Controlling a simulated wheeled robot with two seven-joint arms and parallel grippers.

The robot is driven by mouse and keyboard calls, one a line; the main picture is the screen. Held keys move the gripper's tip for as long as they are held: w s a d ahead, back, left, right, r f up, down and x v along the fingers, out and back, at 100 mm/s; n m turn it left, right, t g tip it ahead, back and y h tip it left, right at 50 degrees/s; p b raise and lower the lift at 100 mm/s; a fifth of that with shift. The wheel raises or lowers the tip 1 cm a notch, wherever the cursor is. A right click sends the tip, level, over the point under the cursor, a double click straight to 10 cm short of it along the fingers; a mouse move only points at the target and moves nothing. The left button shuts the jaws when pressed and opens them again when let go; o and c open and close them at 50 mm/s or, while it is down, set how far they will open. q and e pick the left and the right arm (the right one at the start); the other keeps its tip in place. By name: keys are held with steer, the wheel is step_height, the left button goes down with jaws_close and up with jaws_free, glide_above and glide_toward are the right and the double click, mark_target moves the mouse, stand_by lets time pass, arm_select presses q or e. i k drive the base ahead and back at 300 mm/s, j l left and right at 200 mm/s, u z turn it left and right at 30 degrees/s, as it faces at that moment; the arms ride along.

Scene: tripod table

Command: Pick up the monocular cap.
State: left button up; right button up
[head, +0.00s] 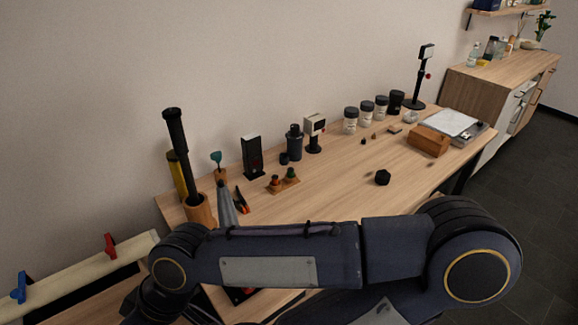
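A dark upright cylinder (294,142), which looks like the monocular, stands near the back of the wooden table. A small dark cup-like piece (284,158) stands right beside its base. A separate small black faceted piece (382,177) lies alone on the table to the right. I cannot tell for sure which of these two small pieces is the monocular cap. One of my arms spans the lower part of the head view, in front of the table, and bends down at the lower left. Neither gripper shows.
The table (335,190) has free room around the black faceted piece. A black box-like stand (252,157), a small wooden holder (284,181) and red-handled pliers (241,200) are left. Several jars (367,113) line the back. A wooden box (428,141) is at the right.

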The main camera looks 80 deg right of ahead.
mark_target(382, 178)
steer(key=z, duration=3.5)
steer(key=u, duration=0.8)
steer(key=i+l+u, duration=0.1)
steer(key=l+u, duration=0.2)
steer(key=u, duration=0.15)
steer(key=i+l+u, duration=0.1)
steer(key=l+u, duration=0.55)
steer(key=u, duration=0.25)
steer(key=l+u, duration=0.45)
steer(key=k+l+u, duration=0.1)
steer(key=l, duration=0.3)
steer(key=k+l, duration=0.15)
steer(key=l, duration=0.25)
steer(key=k+l+u, duration=0.15)
steer(key=l, duration=0.3)
steer(key=k+l, duration=0.1)
steer(key=l, duration=0.3)
steer(key=k+l+u, duration=0.15)
steer(key=l, duration=0.2)
steer(key=k+l, duration=0.15)
steer(key=l, duration=0.25)
steer(key=u, duration=0.05)
